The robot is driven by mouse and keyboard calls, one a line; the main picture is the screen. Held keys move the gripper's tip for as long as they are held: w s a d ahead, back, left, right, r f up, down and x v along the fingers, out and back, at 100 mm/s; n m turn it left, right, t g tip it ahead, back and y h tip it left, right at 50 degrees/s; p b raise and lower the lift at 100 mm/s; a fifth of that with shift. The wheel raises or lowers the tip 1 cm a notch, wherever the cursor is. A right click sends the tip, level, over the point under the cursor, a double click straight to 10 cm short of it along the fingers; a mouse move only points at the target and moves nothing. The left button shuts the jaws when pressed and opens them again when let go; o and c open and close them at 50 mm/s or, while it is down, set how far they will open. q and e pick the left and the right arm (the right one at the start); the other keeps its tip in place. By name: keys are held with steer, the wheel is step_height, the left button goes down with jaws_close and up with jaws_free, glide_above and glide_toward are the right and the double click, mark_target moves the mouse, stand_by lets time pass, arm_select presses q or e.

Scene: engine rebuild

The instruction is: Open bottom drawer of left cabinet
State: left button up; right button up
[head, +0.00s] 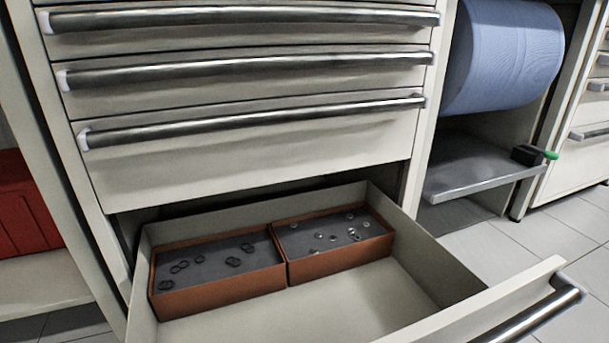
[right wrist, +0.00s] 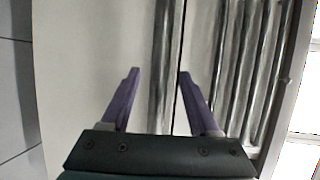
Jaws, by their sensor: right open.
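The bottom drawer (head: 365,300) of the cabinet is pulled out in the head view, its inside showing. Its front panel, with a metal bar handle (head: 535,316), is at the lower right, partly cut off by the picture's edge. My right gripper (right wrist: 159,74) is open in the right wrist view, with two purple fingers apart and nothing held. A metal bar handle (right wrist: 164,60) shows between and beyond the fingertips; I cannot tell how far off it is. Neither gripper shows in the head view, and my left gripper is not in view.
Two brown trays, one (head: 215,293) with dark rings and one (head: 340,261) with small metal parts, sit in the drawer. Closed drawers (head: 250,150) are above it. A blue paper roll (head: 505,55) and grey shelf (head: 480,165) are right. A red box (head: 25,205) is left.

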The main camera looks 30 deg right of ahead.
steer(key=p+v, duration=0.1)
steer(key=v, duration=0.7)
steer(key=w+a+r+n+g+y+p, duration=0.1)
steer(key=w+a+r+n+g+p, duration=0.2)
steer(key=r+p, duration=0.85)
steer(key=w+a+r+n+g+p, duration=0.2)
steer(key=w+a+r+n+p, duration=0.25)
steer(key=r+p, duration=0.7)
steer(key=w+a+r+n+g+y+p, duration=0.1)
steer(key=w+a+r+n+g+p, duration=0.25)
steer(key=r+p, duration=0.85)
steer(key=s+d+r+n+g+h+p, duration=0.1)
steer(key=d+r+n+p, duration=0.1)
steer(key=r+p, duration=1.9)
steer(key=s+d+r+n+g+h+p, duration=0.1)
steer(key=d+r+n+h+p, duration=0.1)
steer(key=r+p, duration=1.8)
steer(key=s+d+r+n+g+h+p, duration=0.1)
steer(key=r+n+p, duration=0.3)
steer(key=r+p, duration=1.7)
step_height(320, 180, up, 6)
steer(key=shift+s+d+f+g+p, duration=0.2)
steer(key=shift+d+g+p, duration=0.15)
steer(key=shift+d, duration=0.4)
